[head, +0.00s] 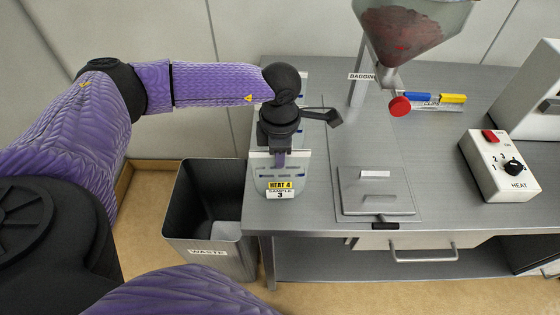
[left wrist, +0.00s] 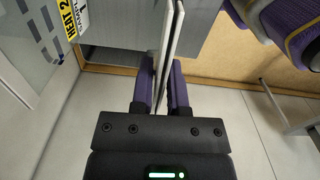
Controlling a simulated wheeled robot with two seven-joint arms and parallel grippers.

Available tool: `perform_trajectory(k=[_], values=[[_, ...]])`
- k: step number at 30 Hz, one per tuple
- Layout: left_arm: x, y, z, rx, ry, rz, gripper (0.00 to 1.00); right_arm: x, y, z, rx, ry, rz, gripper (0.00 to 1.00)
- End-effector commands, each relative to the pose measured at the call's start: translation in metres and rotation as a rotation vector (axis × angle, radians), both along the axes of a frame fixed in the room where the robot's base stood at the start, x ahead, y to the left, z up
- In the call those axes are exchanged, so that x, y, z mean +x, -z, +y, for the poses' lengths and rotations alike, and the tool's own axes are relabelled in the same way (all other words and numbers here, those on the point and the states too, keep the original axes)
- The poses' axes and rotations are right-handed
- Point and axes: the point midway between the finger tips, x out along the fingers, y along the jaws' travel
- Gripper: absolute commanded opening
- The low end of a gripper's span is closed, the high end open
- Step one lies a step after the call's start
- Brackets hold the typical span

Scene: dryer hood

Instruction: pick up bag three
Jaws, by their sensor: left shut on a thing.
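Bag three (head: 296,172) is a flat, pale pouch with a yellow "HEAT 4" label and a white "SAMPLE 3" label, at the left end of the grey bench in the head view. My left gripper (head: 280,158) reaches down over it and is shut on it. In the left wrist view, the bag (left wrist: 172,45) shows edge-on as a thin pale sheet between the purple fingers. I cannot tell whether it still touches the bench. My right gripper is not in view.
Another bag labelled "HEAT 2" (left wrist: 45,22) lies close by in the left wrist view. A black waste bin (head: 208,254) stands left of the bench.

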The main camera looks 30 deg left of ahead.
Motion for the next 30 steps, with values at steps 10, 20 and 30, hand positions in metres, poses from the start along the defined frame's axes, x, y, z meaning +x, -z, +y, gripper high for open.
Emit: perform_trajectory(k=[10,20,30], values=[[0.000,0.000,0.000,0.000,0.000,0.000,0.00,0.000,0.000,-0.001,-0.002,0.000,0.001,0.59],[0.001,-0.057,0.000,-0.001,0.001,-0.006,0.00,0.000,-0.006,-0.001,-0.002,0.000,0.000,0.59],[0.000,-0.101,0.000,0.001,0.001,-0.001,0.00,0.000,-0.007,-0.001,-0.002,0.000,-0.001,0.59]])
